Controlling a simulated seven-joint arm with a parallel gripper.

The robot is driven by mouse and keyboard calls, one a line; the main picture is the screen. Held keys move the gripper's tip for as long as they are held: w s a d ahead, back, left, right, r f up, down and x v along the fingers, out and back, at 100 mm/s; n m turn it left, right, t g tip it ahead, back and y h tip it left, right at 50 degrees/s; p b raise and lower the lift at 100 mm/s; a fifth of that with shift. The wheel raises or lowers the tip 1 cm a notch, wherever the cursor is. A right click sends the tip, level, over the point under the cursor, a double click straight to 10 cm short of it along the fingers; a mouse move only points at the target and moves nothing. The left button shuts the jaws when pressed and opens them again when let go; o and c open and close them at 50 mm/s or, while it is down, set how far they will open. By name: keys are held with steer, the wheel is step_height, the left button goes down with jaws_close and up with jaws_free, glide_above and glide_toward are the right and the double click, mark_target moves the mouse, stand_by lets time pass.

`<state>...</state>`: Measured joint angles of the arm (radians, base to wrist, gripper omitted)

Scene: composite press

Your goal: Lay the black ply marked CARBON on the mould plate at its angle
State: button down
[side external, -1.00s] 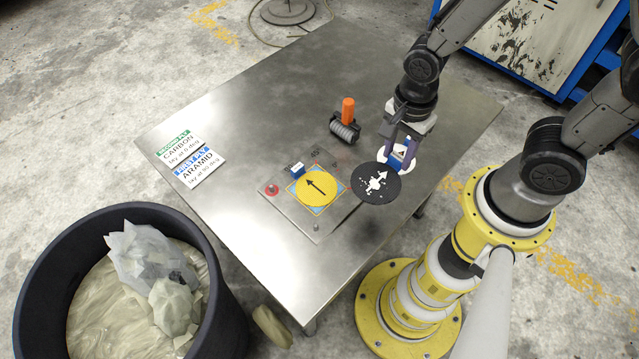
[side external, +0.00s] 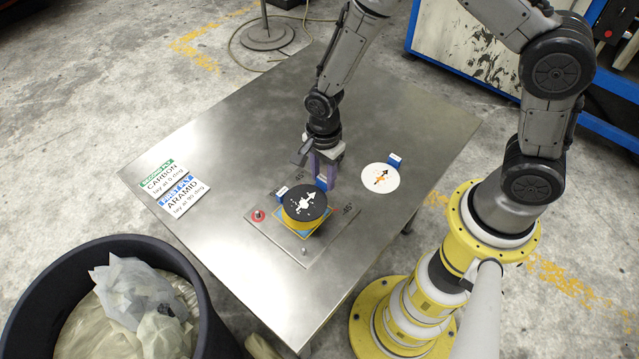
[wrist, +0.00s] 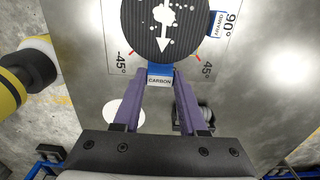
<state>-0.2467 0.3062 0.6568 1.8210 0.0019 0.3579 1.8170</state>
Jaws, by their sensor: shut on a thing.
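The black CARBON ply (side external: 305,203) is a round disc with a white arrow. It lies over the yellow ply (side external: 312,229) on the mould plate (side external: 335,238). A yellow strip shows at its near edge; I cannot tell if they touch. My gripper (wrist: 160,74) is shut on the blue CARBON tab (wrist: 160,80). In the wrist view, the tab sits between the -45° and 45° marks, and the arrow (wrist: 163,35) points towards it. The ARAMID tab (wrist: 217,26) is beside the 90° mark. Any 0° mark is hidden.
A white disc with an orange mark (side external: 380,180) and a blue tab lies right of the plate. A roller (wrist: 190,112) is near my gripper. A red knob (side external: 258,214) and a small pin (side external: 304,252) stand on the plate. Instruction cards (side external: 172,188) lie at left.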

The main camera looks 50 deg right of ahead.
mark_target(320, 186)
steer(key=shift+w+a+f, duration=0.1)
steer(key=shift+w+f, duration=0.4)
steer(key=shift+f, duration=1.55)
steer(key=shift+f, duration=0.15)
steer(key=shift+c, duration=2.3)
jaws_free()
